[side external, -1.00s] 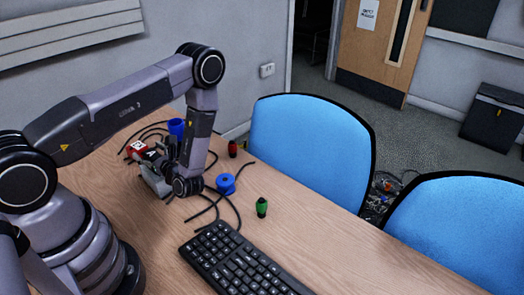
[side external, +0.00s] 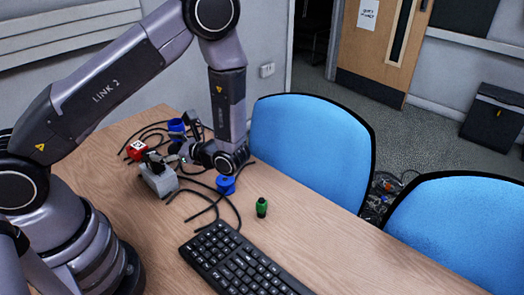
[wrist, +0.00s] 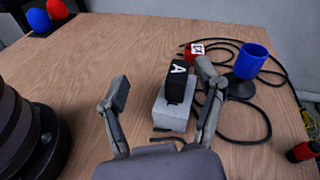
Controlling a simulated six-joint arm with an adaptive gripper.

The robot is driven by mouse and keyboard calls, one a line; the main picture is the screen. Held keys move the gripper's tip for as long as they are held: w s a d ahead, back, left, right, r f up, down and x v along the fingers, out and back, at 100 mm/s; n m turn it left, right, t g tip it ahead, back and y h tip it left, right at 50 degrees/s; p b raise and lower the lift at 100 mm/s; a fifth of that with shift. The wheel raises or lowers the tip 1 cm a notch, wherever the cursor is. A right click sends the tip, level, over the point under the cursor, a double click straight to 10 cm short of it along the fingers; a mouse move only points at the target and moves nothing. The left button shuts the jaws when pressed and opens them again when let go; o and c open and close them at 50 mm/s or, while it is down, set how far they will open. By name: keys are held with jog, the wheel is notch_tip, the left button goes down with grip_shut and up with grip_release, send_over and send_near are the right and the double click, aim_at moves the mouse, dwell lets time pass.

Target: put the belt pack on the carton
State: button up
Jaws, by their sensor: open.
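The belt pack, a black block marked with a white letter A (wrist: 178,78), rests on the grey carton (wrist: 171,117) and looks slightly tilted. In the side view the dark pack (side external: 154,161) is on top of the grey carton (side external: 160,183). My gripper (wrist: 162,82) is open, its fingers wide apart. In the wrist view the right finger lies close beside the pack; I cannot tell whether they touch. The left finger is well clear. In the side view my gripper (side external: 185,140) is behind and right of the carton.
A red cube (wrist: 194,49), blue cup (wrist: 251,61) and black cables surround the carton. A blue spool (side external: 226,184), green-and-black piece (side external: 261,207) and keyboard (side external: 240,262) lie nearer the table's right edge. Bare table (wrist: 120,50) lies left of the carton.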

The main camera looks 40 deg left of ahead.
jog(key=s+d+r+n+t+h, duration=0.2)
jog(key=s+r+n+t+h, duration=0.1)
jog(key=r, duration=0.5)
jog(key=s+d+r+n+t+h, duration=0.3)
jog(key=s+r+n+h, duration=0.2)
jog(key=r+h, duration=0.2)
jog(key=s+d+r+n+t+h, duration=0.3)
jog(key=s+r+n+h, duration=0.1)
jog(key=r, duration=0.5)
jog(key=shift+s+d+t+h, duration=0.15)
jog(key=shift+t+h, duration=0.15)
jog(key=shift+h, duration=0.3)
